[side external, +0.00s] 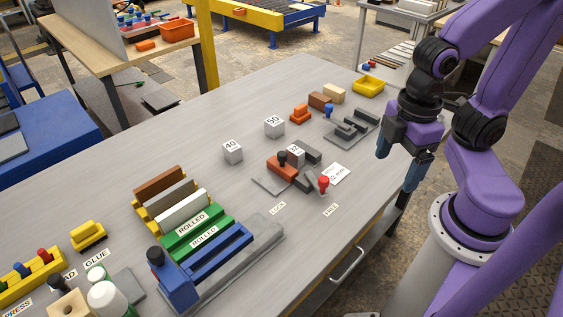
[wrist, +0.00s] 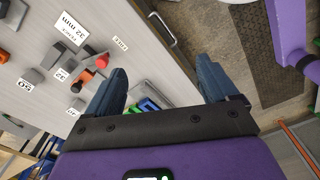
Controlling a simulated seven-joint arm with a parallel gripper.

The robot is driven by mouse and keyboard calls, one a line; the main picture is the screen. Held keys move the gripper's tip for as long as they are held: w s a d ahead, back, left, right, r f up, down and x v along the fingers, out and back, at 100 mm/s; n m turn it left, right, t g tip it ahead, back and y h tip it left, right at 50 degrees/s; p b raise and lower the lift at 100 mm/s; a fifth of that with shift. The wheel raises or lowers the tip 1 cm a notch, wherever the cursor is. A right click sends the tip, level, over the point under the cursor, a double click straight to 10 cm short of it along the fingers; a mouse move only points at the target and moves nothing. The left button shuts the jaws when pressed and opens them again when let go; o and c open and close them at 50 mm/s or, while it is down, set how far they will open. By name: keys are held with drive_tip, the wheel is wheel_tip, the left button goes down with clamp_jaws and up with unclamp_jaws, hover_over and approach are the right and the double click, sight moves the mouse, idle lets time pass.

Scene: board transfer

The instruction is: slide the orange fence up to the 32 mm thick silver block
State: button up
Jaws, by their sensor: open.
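The orange fence (side external: 281,168) with a dark knob sits on a grey base plate near the table's right side. The silver block marked 32 (side external: 294,152) stands just behind it, by dark grey blocks; I cannot tell whether fence and block touch. A red-knobbed lever (side external: 323,184) is at the plate's near right, closer to the FREE label than the LOCK label. In the wrist view the fence (wrist: 84,78), the block (wrist: 62,74) and the red knob (wrist: 102,61) are left of the fingers.
A card reading 32 mm (side external: 337,174) lies beside the fixture. Silver blocks marked 40 (side external: 232,152) and 50 (side external: 274,127) stand to its left and behind. A dark grey fixture (side external: 352,128) is farther back. Bare tabletop lies left of the blocks.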

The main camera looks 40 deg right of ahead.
idle(0.3)
drive_tip(key=c, duration=0.4)
drive_tip(key=shift+w+a, duration=0.15)
drive_tip(key=shift+w, duration=0.1)
drive_tip(key=shift+c, duration=0.9)
drive_tip(key=m, duration=1.6)
hover_over(282, 153)
drive_tip(key=f, duration=0.1)
wheel_tip(282, 153, down, 16)
drive_tip(key=shift+s+f, duration=0.1)
drive_tip(key=shift+f, duration=0.15)
